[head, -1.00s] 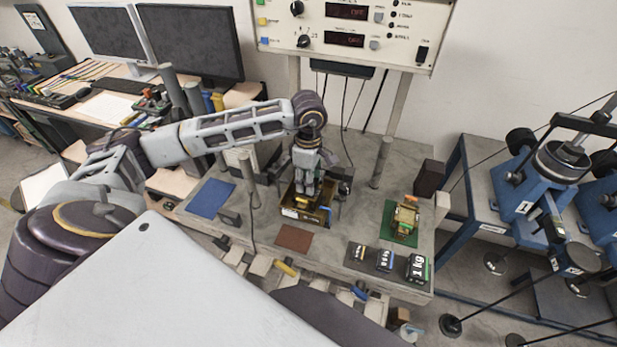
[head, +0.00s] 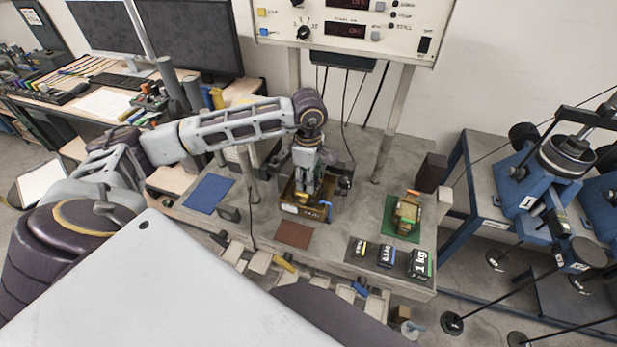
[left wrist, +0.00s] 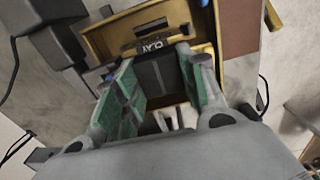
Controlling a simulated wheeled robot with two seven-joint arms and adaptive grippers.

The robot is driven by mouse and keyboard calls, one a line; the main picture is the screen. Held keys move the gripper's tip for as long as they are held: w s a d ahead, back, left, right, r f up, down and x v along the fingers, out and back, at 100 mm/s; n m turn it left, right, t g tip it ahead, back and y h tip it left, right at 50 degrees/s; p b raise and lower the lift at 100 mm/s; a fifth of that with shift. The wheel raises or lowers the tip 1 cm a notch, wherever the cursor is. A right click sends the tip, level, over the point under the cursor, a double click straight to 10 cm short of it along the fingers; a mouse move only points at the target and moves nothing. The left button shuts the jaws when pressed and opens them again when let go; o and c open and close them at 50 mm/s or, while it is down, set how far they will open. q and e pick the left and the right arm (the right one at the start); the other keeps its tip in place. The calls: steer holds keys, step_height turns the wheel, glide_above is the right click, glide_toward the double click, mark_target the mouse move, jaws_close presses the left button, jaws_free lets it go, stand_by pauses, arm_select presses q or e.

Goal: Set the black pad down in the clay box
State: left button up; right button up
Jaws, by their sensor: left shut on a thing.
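The clay box (head: 290,208) is an open, brass-coloured box on the grey bench in the head view. Its wall with a CLAY label shows in the left wrist view (left wrist: 110,40). My left gripper (head: 303,192) points down into the box area. In the left wrist view its green-padded fingers (left wrist: 160,88) are shut on the black pad (left wrist: 153,72), which sits between them near the labelled wall. In the head view the pad is hidden by the gripper and box; I cannot tell whether it touches the box floor. My right gripper is not in view.
A blue mat (head: 209,193) lies left of the box and a brown mat (head: 293,235) in front. Several black weights (head: 388,256) stand at the front right. A green mat (head: 388,222) bears a brass-coloured item. Posts (head: 248,175) rise from the bench near the box.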

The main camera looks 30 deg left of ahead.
arm_select(q)
steer(key=o, duration=1.4)
step_height(320, 180, up, 12)
stand_by(1.0)
